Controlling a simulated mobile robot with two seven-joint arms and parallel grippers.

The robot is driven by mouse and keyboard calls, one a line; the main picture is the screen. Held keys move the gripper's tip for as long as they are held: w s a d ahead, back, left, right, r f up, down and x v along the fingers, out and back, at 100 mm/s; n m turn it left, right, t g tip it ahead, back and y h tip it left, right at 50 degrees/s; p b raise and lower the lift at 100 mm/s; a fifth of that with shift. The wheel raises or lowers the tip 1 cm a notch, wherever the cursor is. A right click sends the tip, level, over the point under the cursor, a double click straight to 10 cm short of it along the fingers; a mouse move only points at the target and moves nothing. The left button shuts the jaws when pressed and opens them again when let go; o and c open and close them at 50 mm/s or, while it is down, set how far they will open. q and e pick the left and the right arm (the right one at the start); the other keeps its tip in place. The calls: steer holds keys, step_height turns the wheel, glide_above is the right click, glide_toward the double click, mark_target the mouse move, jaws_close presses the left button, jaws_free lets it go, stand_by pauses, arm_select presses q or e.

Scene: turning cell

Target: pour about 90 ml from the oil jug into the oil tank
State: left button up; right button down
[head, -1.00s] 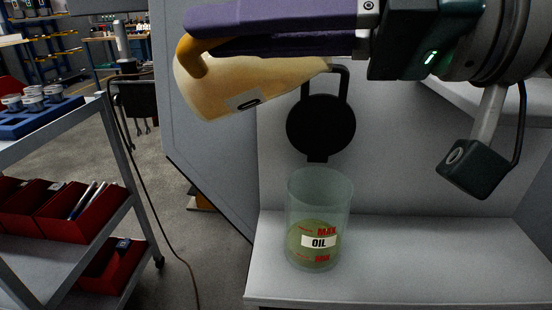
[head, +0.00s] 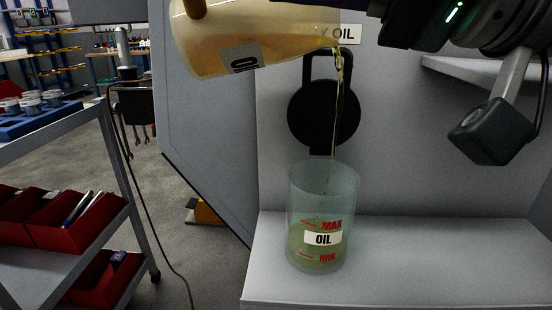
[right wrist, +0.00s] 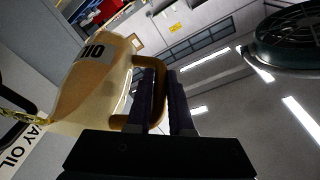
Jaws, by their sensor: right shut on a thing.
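The oil jug (head: 275,58) is a translucent jug of amber oil, tilted far over at the top of the head view, its spout to the right. A thin stream of oil (head: 338,110) falls from the spout into the mouth of the oil tank. The oil tank (head: 301,205) is a clear upright cylinder with an OIL label and red MAX and MIN marks; greenish oil in it stands near MAX. In the right wrist view my right gripper (right wrist: 166,95) is shut on the orange handle of the jug (right wrist: 92,85). My left gripper is out of view.
The tank stands on a light grey ledge (head: 400,270) with free room to its right. A black round paddle-shaped piece (head: 310,115) is on the panel behind the stream. A cart (head: 125,195) with red bins (head: 60,225) stands at left.

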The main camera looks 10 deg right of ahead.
steer(key=shift+s+a+r+b, duration=0.15)
steer(key=shift+a+b, duration=0.2)
stand_by(0.3)
steer(key=shift+y, duration=0.3)
steer(key=shift+s+d+r+b, duration=0.1)
steer(key=shift+r+b, duration=0.1)
steer(key=shift+b, duration=0.8)
steer(key=shift+d+r+m+t+y+b, duration=0.2)
steer(key=shift+d+m+t+y+b, duration=0.15)
steer(key=shift+y+b, duration=0.4)
steer(key=a+f+h+p, duration=0.1)
steer(key=p, duration=0.3)
steer(key=a+f+n+g+h+p, duration=0.1)
steer(key=h+p, duration=0.1)
steer(key=p, duration=0.1)
steer(key=shift+p, duration=0.35)
